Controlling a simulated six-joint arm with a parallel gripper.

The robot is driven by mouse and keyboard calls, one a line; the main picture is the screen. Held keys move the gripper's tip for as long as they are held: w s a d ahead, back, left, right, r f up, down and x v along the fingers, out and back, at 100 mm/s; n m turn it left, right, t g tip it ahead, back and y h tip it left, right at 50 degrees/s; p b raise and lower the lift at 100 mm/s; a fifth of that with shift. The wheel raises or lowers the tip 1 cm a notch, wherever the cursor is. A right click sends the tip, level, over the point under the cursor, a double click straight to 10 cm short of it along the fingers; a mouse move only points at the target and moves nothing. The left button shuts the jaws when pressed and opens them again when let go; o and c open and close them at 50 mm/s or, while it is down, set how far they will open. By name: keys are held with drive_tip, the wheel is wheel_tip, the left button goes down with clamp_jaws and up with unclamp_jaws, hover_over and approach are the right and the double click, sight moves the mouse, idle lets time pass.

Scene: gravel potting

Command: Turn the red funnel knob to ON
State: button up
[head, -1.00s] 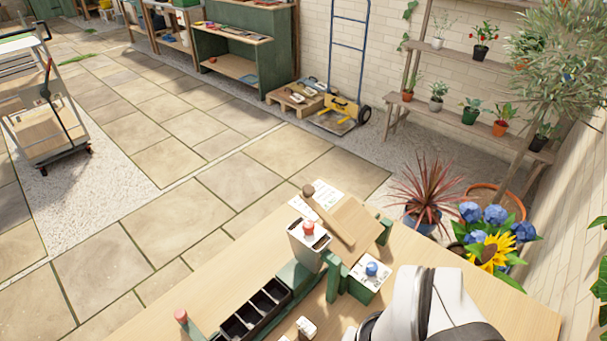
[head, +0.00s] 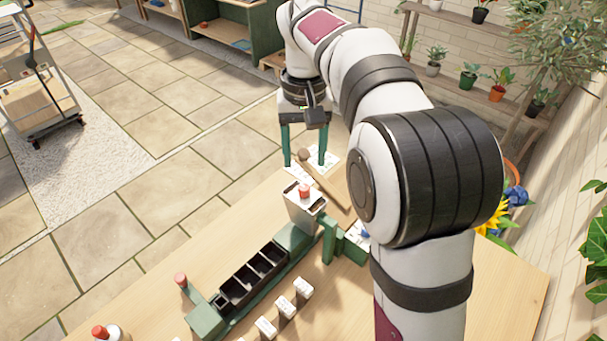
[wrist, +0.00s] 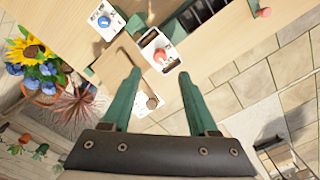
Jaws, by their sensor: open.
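The red knob (head: 304,190) sits on top of the white funnel box (head: 303,208) on the wooden table. It also shows in the wrist view (wrist: 160,55), just beyond the fingertips. My gripper (head: 305,161) is open, with its two green fingers pointing down above the back of the table, behind the red knob. In the wrist view my gripper (wrist: 160,75) is empty, and the knob lies apart from both fingers. The knob's ON mark is too small to read. A blue knob (wrist: 104,22) on a second white box stands nearby, partly hidden by my arm in the head view.
A black tray with several compartments (head: 222,298) stands left of the funnel box. A red-topped post (head: 181,280) and small white labelled blocks (head: 284,308) stand in front.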

sight(305, 187)
wheel_tip(305, 187, down, 8)
drive_tip(key=shift+f, duration=0.1)
clamp_jaws()
idle(0.4)
